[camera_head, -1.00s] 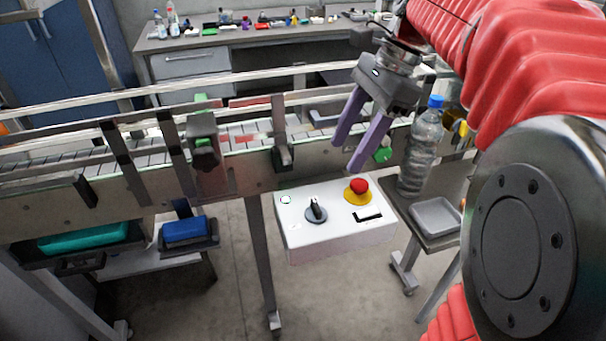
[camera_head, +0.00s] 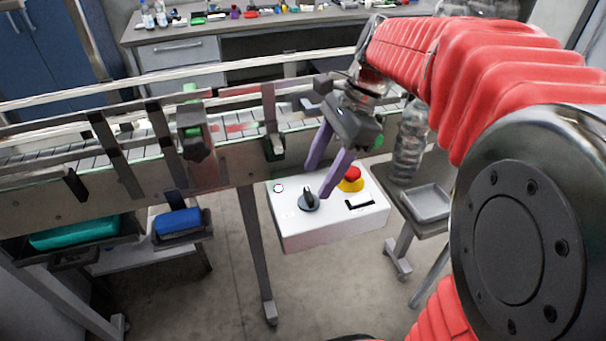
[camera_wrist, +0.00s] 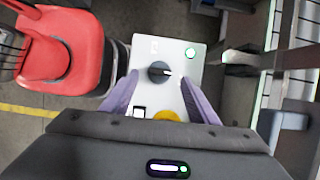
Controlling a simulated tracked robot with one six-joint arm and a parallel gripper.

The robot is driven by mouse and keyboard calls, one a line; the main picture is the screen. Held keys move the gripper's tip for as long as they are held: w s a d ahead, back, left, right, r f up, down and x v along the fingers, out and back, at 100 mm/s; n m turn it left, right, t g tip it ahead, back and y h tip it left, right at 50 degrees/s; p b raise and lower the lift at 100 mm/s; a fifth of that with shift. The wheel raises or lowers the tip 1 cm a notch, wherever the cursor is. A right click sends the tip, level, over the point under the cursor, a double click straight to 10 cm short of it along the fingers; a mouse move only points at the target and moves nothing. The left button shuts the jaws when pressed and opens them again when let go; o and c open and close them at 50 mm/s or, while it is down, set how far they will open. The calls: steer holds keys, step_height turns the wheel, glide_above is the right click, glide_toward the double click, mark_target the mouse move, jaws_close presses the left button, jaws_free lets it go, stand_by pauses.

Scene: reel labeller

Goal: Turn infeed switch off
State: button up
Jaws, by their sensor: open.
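The infeed switch is a black rotary knob (camera_head: 308,200) on top of a white control box (camera_head: 290,233), with a light pointer mark. In the wrist view the knob (camera_wrist: 160,72) lies ahead, between the two fingers, and its mark points right. My gripper (camera_head: 324,183) has purple fingers, open and empty, above the box just behind and to the right of the knob. It also shows in the wrist view (camera_wrist: 160,95). I see no contact with the knob.
A small round indicator (camera_head: 279,188) and a black slot (camera_head: 360,204) are on the box. The conveyor (camera_head: 230,160) runs behind it. A clear bottle (camera_head: 408,155) and a grey tray (camera_head: 428,202) stand on a side table at right.

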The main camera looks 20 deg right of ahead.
mark_target(309, 193)
steer(key=shift+x, duration=2.25)
steer(key=shift+c, duration=0.6)
steer(key=c, duration=0.9)
steer(key=shift+a, duration=0.15)
